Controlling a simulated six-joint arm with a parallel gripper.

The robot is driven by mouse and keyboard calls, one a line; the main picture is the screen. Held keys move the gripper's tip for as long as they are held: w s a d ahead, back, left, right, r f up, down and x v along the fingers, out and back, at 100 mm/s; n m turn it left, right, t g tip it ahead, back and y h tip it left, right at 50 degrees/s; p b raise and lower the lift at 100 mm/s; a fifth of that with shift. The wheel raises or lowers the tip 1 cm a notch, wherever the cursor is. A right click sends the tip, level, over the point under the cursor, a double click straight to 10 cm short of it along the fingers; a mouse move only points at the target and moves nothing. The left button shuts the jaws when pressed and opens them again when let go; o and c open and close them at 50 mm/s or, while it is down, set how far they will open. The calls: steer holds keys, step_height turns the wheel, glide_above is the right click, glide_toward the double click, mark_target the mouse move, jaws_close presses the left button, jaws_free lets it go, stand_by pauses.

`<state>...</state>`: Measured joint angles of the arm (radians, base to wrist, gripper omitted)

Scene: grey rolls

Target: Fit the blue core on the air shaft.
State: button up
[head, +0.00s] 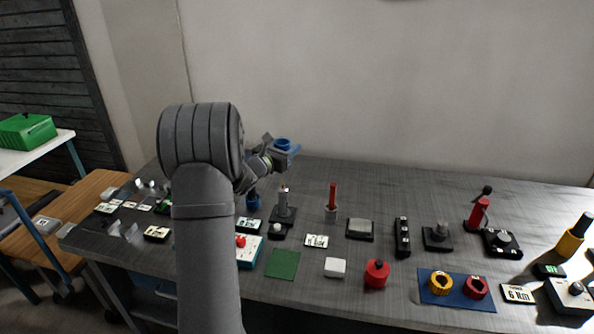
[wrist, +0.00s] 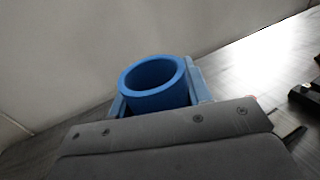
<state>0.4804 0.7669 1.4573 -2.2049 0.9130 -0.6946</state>
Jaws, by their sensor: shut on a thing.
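The blue core (head: 283,143) is a short hollow ring, held up above the table in the head view. My gripper (head: 281,154) is shut on it. In the wrist view the blue core (wrist: 164,100) sits between the blue fingers of my gripper (wrist: 157,97), with its round opening facing up and slightly tilted. A grey upright shaft (head: 284,203) on a dark base stands on the table below my gripper, apart from the core. It looks like the air shaft, but I cannot be sure.
A blue-based post (head: 253,199) stands left of the grey shaft, and a red post (head: 332,196) stands to its right. Yellow (head: 441,284) and red (head: 475,288) rings lie on a blue mat (head: 430,296) at the right. My arm hides part of the left side.

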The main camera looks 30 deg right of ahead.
steer(key=shift+w+r, duration=0.25)
steer(key=shift+w, duration=0.05)
steer(key=shift+f, duration=2.9)
steer(key=shift+f, duration=0.1)
step_height(320, 180, down, 10)
steer(key=shift+r, duration=0.25)
stand_by(1.9)
steer(key=shift+f, duration=0.35)
